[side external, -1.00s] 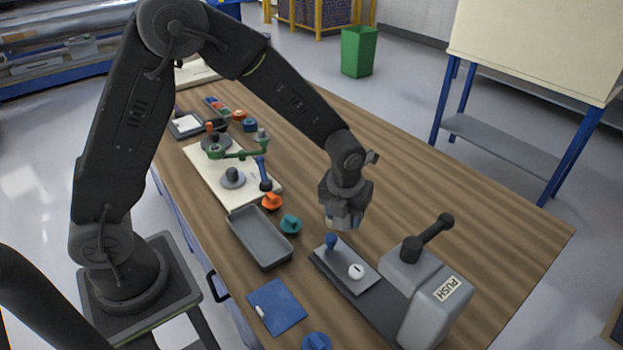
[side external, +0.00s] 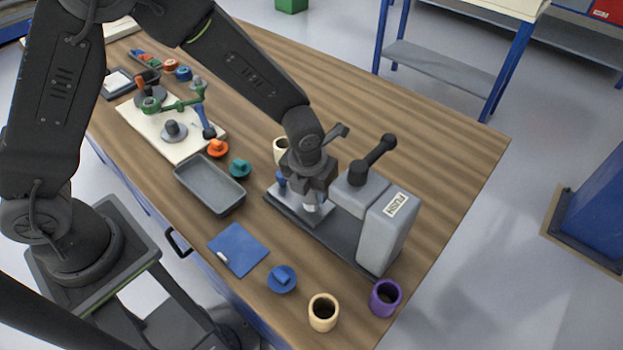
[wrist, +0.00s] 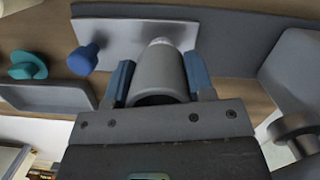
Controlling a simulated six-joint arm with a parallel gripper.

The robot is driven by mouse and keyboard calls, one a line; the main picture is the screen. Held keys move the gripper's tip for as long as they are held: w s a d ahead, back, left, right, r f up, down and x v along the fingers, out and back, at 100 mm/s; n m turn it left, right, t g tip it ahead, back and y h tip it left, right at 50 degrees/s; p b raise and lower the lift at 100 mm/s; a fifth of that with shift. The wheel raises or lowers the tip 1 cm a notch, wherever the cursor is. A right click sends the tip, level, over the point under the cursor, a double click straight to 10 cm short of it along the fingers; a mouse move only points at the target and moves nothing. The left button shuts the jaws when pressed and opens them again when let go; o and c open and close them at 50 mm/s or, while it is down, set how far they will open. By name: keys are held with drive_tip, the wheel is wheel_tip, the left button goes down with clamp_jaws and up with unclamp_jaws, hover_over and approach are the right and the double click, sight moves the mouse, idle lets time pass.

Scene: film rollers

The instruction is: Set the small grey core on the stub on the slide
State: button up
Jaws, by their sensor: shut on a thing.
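My gripper (side external: 311,194) is over the slide (side external: 284,208), beside the grey press. In the wrist view its blue fingers (wrist: 160,78) are shut on the small grey core (wrist: 160,72), a hollow tapered cylinder. The white stub (wrist: 162,42) shows just beyond the core's far end, above the pale slide plate (wrist: 120,36). Whether the core touches or surrounds the stub cannot be told. In the side view the gripper mostly hides the core and stub. A blue knob (side external: 281,180) stands at the slide's left end and shows in the wrist view (wrist: 83,60).
The grey press marked PUSH (side external: 392,222) stands close right of my gripper. A cream cup (side external: 281,150) is behind it. A grey tray (side external: 208,188), teal knob (side external: 240,168) and blue pad (side external: 238,250) lie left. Yellow (side external: 323,314) and purple (side external: 385,300) cups stand in front.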

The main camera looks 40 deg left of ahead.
drive_tip(key=shift+f, duration=1.45)
drive_tip(key=o, duration=1)
wheel_tip(320, 180, up, 14)
drive_tip(key=s, duration=0.2)
drive_tip(key=shift+d+f, duration=0.15)
drive_tip(key=shift+d, duration=0.1)
